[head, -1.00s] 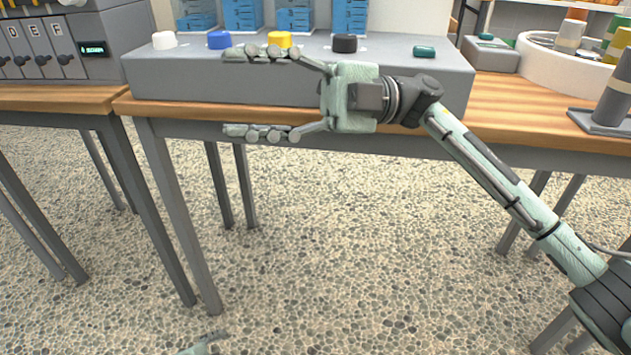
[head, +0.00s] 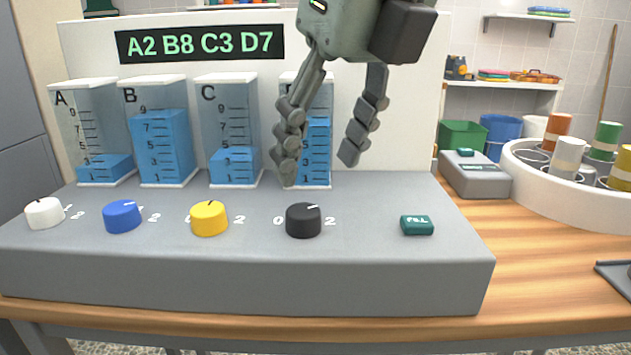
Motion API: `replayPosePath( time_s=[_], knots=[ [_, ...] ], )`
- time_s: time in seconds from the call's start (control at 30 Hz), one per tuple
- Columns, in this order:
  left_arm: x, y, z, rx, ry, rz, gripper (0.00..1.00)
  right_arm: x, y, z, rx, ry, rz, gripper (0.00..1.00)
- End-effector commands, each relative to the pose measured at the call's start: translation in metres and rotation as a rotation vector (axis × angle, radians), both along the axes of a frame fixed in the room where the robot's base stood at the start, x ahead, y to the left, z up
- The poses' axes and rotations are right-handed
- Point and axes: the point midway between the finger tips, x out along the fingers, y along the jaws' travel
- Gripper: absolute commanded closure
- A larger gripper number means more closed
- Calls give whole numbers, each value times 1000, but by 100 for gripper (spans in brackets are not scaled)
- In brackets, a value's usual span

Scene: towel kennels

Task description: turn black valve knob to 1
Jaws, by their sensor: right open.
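The black valve knob (head: 303,222) sits on the grey control panel, fourth from the left. Its white mark points up and to the right, toward the printed "2"; a "0" is printed on its left. My right gripper (head: 318,160) hangs fingers-down above and beyond the black knob, in front of tank D (head: 318,150). Its two fingers are spread apart with nothing between them, and it does not touch the knob. The upper part of tank D is partly hidden by the fingers. My left gripper is not in view.
White (head: 44,214), blue (head: 122,217) and yellow (head: 209,219) knobs stand left of the black one. A green button (head: 417,225) is at right. Tanks A, B and C line the panel's back under a display (head: 200,43) reading "A2 B8 C3 D7". A white round tray (head: 545,190) holds spools.

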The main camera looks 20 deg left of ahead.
Motion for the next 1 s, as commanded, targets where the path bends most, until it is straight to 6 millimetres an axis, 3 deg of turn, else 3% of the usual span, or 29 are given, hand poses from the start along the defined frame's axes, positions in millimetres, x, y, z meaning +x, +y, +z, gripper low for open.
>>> replayPosePath(
  time_s=[0.43, 0.83, 1.0],
  knots=[
    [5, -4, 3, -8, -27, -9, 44, 14, 20, -60, 1, 4, 2, 45],
    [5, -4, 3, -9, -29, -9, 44, 16, 23, -70, 1, 4, 2, 45],
    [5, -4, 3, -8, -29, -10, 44, 16, 23, -70, 1, 4, 2, 63]
  ],
)
